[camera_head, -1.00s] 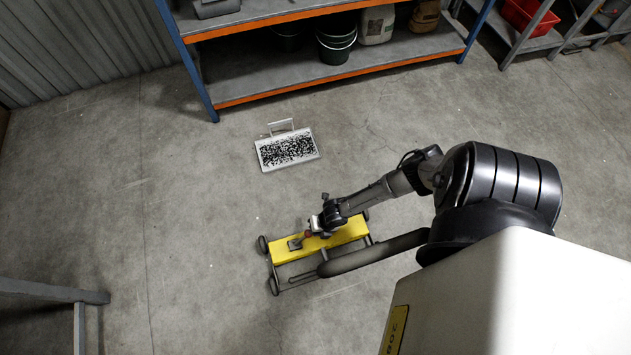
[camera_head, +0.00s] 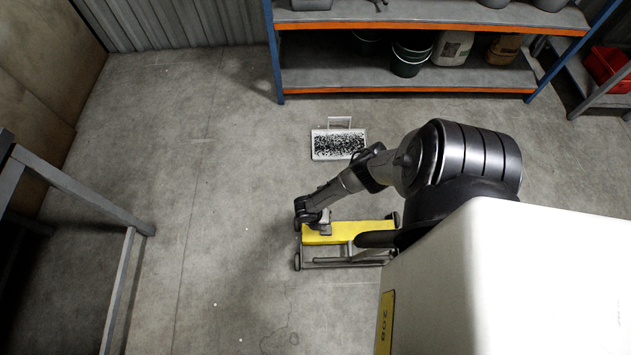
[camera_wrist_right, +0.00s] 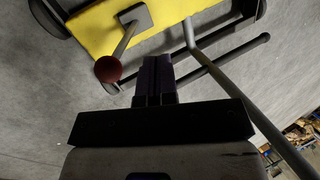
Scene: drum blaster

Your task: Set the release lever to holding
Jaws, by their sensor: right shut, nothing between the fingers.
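The yellow wheeled cart (camera_head: 350,232) stands on the concrete floor below the shelf. The release lever has a red ball knob (camera_wrist_right: 108,69) on a grey rod, which rises from a square grey plate (camera_wrist_right: 135,17) on the cart's yellow beam (camera_wrist_right: 95,28). In the head view the plate (camera_head: 325,230) shows near the beam's left end, and the knob cannot be made out there. My right gripper (camera_head: 317,222) is at that end of the cart. In the wrist view its fingers (camera_wrist_right: 155,62) are shut and empty, just right of the knob with a small gap. My left gripper is not in view.
A grey push bar (camera_wrist_right: 235,100) runs diagonally close to the right of my gripper. A white box with a speckled panel (camera_head: 338,143) lies on the floor behind the cart. An orange-edged shelf (camera_head: 400,88) stands at the back. Floor left of the cart is clear.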

